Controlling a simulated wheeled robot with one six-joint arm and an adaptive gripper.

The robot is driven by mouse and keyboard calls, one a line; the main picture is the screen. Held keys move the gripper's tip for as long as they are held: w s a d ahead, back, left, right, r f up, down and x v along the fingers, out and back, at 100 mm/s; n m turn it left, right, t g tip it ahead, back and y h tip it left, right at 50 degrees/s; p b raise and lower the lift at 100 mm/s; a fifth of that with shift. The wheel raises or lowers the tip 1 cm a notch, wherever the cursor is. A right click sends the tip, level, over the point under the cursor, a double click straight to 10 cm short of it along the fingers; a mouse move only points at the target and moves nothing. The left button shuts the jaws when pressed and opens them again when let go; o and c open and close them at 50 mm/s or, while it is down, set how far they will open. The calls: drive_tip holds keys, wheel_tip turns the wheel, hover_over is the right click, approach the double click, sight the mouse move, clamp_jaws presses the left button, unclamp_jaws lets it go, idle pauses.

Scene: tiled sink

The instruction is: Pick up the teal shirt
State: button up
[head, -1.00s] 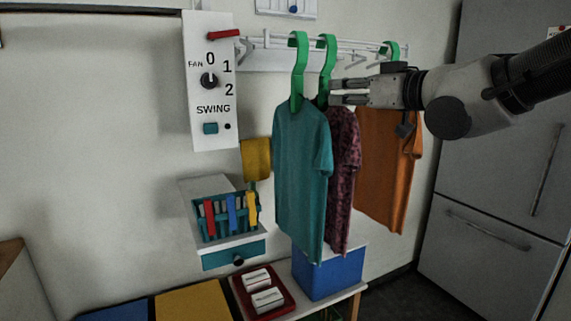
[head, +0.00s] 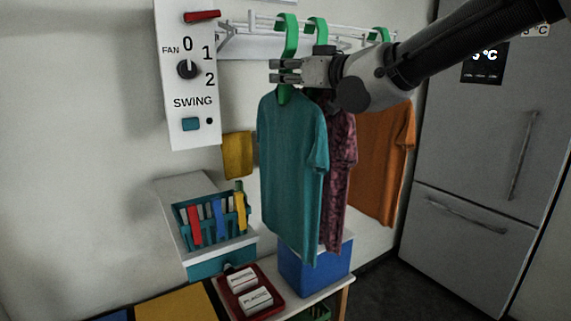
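The teal shirt (head: 293,165) hangs on a green hanger (head: 290,38) from the wall rack, at the front of the row. My gripper (head: 274,71) comes in from the right, its two fingers one above the other with a gap between them. The fingers overlap the neck of the teal shirt's hanger, just above the collar. I cannot tell whether the neck is between the fingers or behind them. Part of that neck is hidden by my gripper.
A patterned maroon shirt (head: 341,150) and an orange shirt (head: 383,165) hang behind on the same rack (head: 255,22). A fan switch panel (head: 187,120) is on the left wall. A blue box (head: 312,273) sits below the shirts. A grey fridge (head: 470,150) stands at right.

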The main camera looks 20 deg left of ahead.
drive_tip(key=shift+w+a, duration=0.1)
drive_tip(key=shift+a, duration=0.05)
clamp_jaws()
drive_tip(key=shift+r, duration=0.15)
